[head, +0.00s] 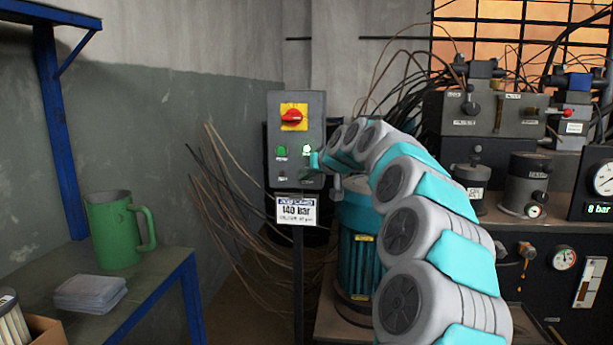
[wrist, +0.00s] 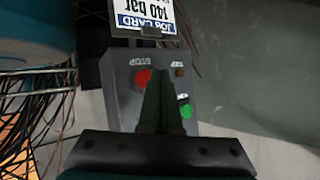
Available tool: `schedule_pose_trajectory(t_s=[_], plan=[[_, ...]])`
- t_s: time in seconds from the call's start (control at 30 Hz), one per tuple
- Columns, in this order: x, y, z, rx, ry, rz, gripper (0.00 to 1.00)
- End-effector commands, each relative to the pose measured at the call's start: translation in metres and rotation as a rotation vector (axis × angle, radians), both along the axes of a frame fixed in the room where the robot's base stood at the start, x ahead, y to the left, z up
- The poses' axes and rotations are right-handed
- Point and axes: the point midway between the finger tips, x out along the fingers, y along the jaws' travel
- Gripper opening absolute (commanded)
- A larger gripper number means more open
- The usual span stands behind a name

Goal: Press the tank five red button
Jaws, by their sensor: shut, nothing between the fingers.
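A grey control box (head: 272,140) stands on a post in the head view. It has a red rotary switch (head: 292,117) on a yellow plate and green buttons or lamps (head: 281,150). The wrist view shows the box (wrist: 118,105) upside down, with a red button (wrist: 142,77) beside the word STOP. My gripper (head: 314,163) is shut and empty in front of the box's lower right. In the wrist view its fingers (wrist: 164,80) lie just right of the red button and partly overlap its edge; contact cannot be told. In the head view the red button is hidden. No tank five label is readable.
A 140 bar job card (head: 297,210) hangs below the box. A teal motor (head: 360,255) stands behind my arm. Many loose cables (head: 235,200) hang left of the box. A green mug (head: 112,230) stands on the left bench. Hydraulic gear with gauges (head: 565,258) fills the right.

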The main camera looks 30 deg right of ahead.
Motion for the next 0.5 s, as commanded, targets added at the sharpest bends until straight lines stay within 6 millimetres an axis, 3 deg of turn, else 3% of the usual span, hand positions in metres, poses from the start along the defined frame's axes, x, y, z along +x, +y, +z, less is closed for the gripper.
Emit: schedule_pose_trajectory(t_s=[0.5], plan=[[0.0069,-0.0042,-0.0002,0.001,0.001,0.001,0.0]])
